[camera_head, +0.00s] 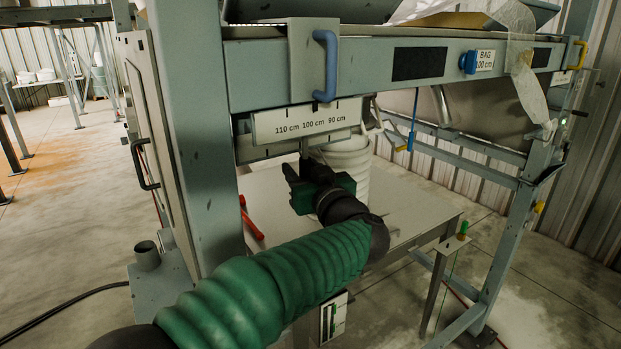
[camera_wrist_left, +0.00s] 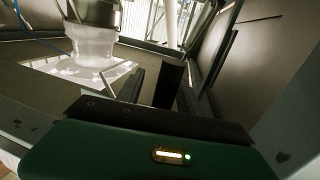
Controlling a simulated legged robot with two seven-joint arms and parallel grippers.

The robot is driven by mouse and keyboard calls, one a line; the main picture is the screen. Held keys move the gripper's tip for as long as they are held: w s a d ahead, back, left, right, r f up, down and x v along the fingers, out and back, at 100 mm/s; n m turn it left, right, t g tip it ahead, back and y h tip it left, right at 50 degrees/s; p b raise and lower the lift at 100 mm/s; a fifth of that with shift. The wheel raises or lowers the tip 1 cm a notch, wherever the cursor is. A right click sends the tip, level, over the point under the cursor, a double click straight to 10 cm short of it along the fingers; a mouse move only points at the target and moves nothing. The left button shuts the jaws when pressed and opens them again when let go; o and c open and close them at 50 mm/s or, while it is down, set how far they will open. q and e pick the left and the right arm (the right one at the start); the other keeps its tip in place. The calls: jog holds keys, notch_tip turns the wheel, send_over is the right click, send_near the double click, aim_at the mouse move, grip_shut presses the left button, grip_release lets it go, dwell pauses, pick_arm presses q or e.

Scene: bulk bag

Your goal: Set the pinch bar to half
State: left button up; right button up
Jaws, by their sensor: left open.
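My left gripper (camera_head: 302,158) is at the end of my green-sleeved arm, below the scale plate and in front of the white bucket; it is open and holds nothing visible. In the wrist view its dark fingers (camera_wrist_left: 152,84) rise from the green body with empty space between them. No part is labelled as the pinch bar, and I cannot tell which part it is. A blue handle (camera_head: 326,66) stands upright on a grey plate on the frame's front beam, above my gripper and apart from it. A small lever with a blue rod (camera_head: 413,120) hangs further right. My right gripper is not in view.
The scale plate (camera_head: 306,122) reads 110, 100 and 90 cm. The white bucket (camera_head: 350,165) stands on a grey table (camera_head: 420,205); it also shows in the wrist view (camera_wrist_left: 88,48). A thick post (camera_head: 190,120) stands left of my gripper. A red tool (camera_head: 250,220) lies beside it.

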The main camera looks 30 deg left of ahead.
pick_arm(q)
jog(key=b+v, duration=0.5)
jog(key=v, duration=1.1)
jog(key=shift+d, duration=0.4)
jog(key=shift+a+f, duration=0.1)
jog(key=shift+a, duration=0.1)
